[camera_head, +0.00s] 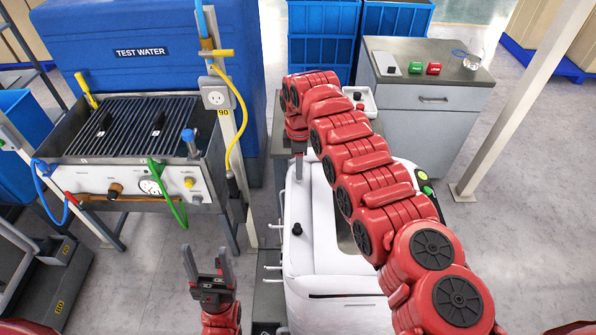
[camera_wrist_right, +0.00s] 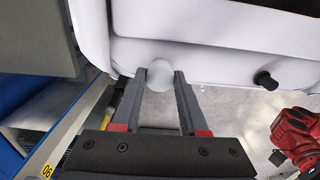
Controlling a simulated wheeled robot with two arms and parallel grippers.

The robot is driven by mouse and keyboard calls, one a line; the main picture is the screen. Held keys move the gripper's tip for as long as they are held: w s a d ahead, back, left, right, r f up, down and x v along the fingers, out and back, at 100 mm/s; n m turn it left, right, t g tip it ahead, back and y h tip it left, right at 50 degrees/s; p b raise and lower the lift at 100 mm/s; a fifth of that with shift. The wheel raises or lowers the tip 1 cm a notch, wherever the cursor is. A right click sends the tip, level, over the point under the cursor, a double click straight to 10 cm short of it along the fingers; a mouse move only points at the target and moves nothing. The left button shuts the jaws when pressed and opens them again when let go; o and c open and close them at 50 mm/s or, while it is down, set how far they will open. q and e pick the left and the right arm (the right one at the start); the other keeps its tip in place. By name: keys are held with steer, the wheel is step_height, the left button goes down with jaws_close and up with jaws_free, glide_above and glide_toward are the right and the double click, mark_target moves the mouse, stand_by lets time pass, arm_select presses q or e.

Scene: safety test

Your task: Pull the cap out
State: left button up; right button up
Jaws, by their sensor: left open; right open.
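A pale round cap (camera_wrist_right: 160,74) sits on the side of the white machine (camera_wrist_right: 215,58) in the right wrist view. My right gripper (camera_wrist_right: 151,80) is open, with one finger on each side of the cap; I cannot tell whether they touch it. My left gripper (camera_head: 206,262) is open and empty, in front of and left of the machine.
A black knob (camera_head: 297,229) sticks out of the machine, right of the cap in the wrist view. The test-water bench (camera_head: 130,185) with hoses and a post stands at left. A grey cabinet (camera_head: 425,125) stands behind at right.

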jaws_close()
steer(key=shift+r, duration=0.2)
stand_by(1.0)
steer(key=shift+r, duration=2.8)
